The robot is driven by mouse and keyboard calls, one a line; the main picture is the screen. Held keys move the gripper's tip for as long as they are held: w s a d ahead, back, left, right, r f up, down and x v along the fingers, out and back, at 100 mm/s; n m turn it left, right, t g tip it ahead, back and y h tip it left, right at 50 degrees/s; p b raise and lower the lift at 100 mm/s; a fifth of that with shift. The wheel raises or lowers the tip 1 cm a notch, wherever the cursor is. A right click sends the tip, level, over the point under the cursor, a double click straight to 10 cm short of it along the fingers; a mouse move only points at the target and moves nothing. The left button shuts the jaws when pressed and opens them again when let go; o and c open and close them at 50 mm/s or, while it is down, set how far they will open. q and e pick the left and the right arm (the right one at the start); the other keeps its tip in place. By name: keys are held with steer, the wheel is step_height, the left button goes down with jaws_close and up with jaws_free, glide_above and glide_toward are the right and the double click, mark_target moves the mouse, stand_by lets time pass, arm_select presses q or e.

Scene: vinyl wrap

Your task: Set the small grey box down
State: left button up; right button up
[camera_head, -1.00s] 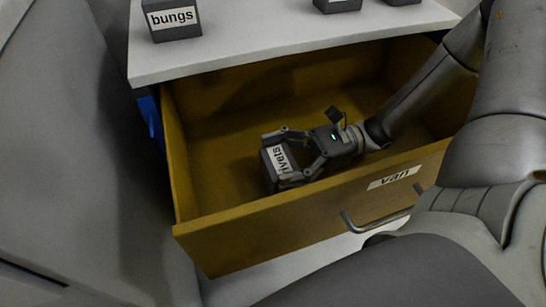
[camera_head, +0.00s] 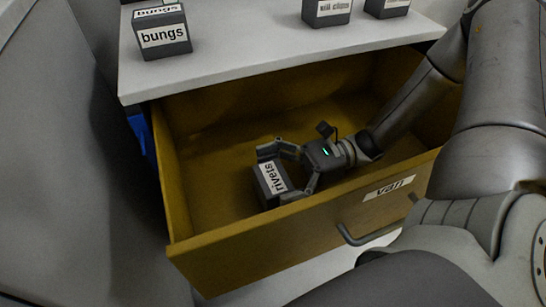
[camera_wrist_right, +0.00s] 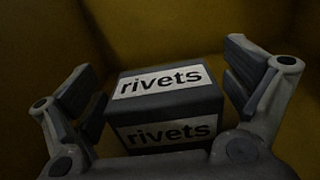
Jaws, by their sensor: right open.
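The small grey box (camera_head: 271,180), labelled "rivets", is inside the open yellow drawer (camera_head: 215,262), near its front left part. In the right wrist view the box (camera_wrist_right: 168,107) shows labels on its top and on the side facing me. My right gripper (camera_head: 278,174) reaches into the drawer from the right. Its fingers are open on either side of the box, with gaps showing between fingers and box in the wrist view. The box appears to rest on the drawer floor, though its underside is hidden. My left gripper is not in view.
A light grey countertop (camera_head: 240,52) lies above the drawer. A "bungs" box (camera_head: 163,38) and two more labelled grey boxes (camera_head: 326,12) (camera_head: 388,8) stand on it. The drawer front bears a "van" label (camera_head: 389,187) and a handle (camera_head: 375,232). The drawer floor around the box is mostly clear.

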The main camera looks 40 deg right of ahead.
steer(key=shift+r, duration=0.15)
steer(key=p+v, duration=0.1)
steer(key=v, duration=1.1)
